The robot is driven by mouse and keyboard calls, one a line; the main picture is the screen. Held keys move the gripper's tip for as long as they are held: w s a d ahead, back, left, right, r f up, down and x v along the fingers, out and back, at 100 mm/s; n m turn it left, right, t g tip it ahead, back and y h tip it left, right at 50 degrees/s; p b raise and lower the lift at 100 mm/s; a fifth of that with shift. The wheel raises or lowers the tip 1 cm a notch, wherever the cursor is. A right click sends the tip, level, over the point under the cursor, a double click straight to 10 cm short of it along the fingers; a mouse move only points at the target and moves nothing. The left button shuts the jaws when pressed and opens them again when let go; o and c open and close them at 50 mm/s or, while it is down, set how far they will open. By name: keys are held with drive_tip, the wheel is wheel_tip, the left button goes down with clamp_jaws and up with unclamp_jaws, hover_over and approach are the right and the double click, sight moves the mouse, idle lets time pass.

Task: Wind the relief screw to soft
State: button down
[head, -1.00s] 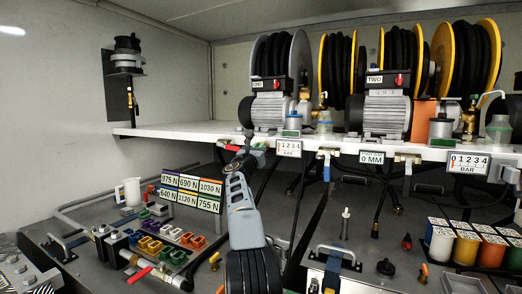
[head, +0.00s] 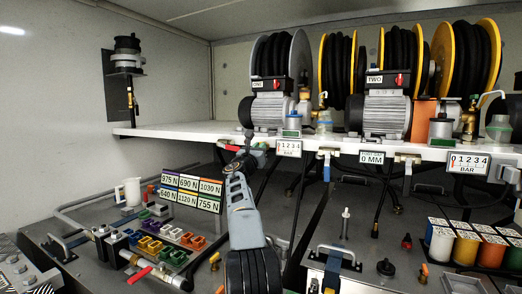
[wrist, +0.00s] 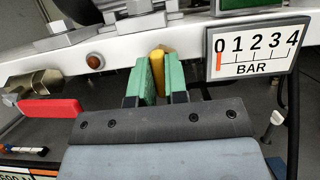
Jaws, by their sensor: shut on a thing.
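In the wrist view my gripper (wrist: 161,78) has green fingertips shut on a small yellow piece (wrist: 157,69), which appears to be the relief screw, at the white shelf edge. The fingers hide much of it, and I cannot read its turned position. Just right of it is a white gauge (wrist: 257,46) marked 0 to 4 BAR, with its orange-red mark near 0. In the head view my gripper (head: 243,157) is at the shelf edge below pump ONE (head: 270,108), left of the small gauge (head: 289,148). The screw is too small to make out there.
A red-handled valve (wrist: 45,110) is left of my gripper, and a round brown-orange part (wrist: 95,62) sits on the shelf edge. Pump TWO (head: 385,113) and hose reels stand to the right. Coloured blocks (head: 160,240) and paint-like pots (head: 468,245) occupy the lower bench.

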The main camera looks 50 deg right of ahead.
drive_tip(key=n+t, duration=0.1)
drive_tip(key=n, duration=0.2)
drive_tip(key=n+t+y, duration=0.1)
drive_tip(key=n+t, duration=0.1)
drive_tip(key=n, duration=0.1)
drive_tip(key=shift+n+y, duration=0.3)
drive_tip(key=shift+n, duration=0.1)
drive_tip(key=n+y, duration=0.1)
drive_tip(key=n, duration=0.2)
drive_tip(key=n+t+y, duration=0.1)
drive_tip(key=n, duration=0.2)
drive_tip(key=shift+t, duration=0.3)
drive_tip(key=c, duration=1.1)
unclamp_jaws()
drive_tip(key=shift+o, duration=0.2)
